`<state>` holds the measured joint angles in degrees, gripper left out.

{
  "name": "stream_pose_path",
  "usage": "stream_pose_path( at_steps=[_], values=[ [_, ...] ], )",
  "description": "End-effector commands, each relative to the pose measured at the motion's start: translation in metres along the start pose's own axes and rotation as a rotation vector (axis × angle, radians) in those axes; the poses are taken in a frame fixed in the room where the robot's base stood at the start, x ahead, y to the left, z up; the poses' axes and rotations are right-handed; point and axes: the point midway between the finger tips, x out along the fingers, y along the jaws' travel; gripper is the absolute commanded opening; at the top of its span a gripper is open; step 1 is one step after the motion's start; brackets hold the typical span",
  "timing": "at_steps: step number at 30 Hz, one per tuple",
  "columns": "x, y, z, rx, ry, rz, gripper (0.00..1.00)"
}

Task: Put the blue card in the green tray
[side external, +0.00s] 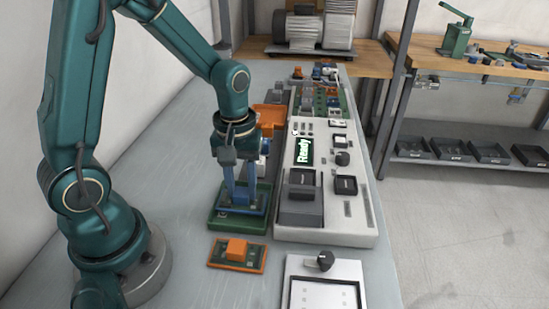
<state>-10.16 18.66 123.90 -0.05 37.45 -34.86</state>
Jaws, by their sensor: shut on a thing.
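The blue card (257,209) is a flat board with a blue block on top. It is at the green tray (224,226), over or in it; I cannot tell whether it touches the tray floor. My gripper (240,192) points straight down with its blue fingers shut on the block of the blue card. The fingers hide part of the block and the back of the tray.
An orange card (237,254) lies on the bench in front of the green tray. An orange tray (271,117) stands behind, partly hidden by my arm. A grey test console (345,215) with a "Ready" display stands close on the right. A white framed panel (323,283) is at the front right.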

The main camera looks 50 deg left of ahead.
Motion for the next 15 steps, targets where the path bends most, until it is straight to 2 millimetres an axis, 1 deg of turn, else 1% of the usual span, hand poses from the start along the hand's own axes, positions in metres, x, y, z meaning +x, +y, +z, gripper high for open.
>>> stream_pose_path(
  at_steps=[1,3,14,15],
  values=[
    [0.0059,-0.0006,0.0006,0.0,-0.004,-0.003,0.0],
    [0.0098,-0.0004,0.0002,0.0,-0.001,-0.001,0.0],
    [0.013,-0.0003,-0.0002,0.0,0.0,0.0,0.0],
    [0.0137,-0.0004,-0.0002,0.001,0.0,0.0,0.4]
  ],
)
